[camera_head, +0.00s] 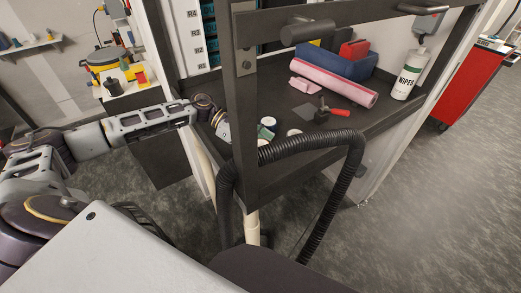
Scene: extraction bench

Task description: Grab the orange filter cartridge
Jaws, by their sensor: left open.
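I cannot make out an orange filter cartridge clearly anywhere on the bench. My left arm comes in from the left, and my left gripper (223,130) is at the left front of the dark bench top (285,110), beside the dark upright post. It is open; its fingertips are small and partly hidden by the post. Small round green and white pieces (267,124) lie just right of the post, apart from the gripper as far as I can tell. A small tool with a red handle (338,112) lies farther right. My right gripper is not in view.
A dark frame post (244,90) and a black corrugated hose (345,170) stand in front of the bench. A red cabinet (468,85) is far right.

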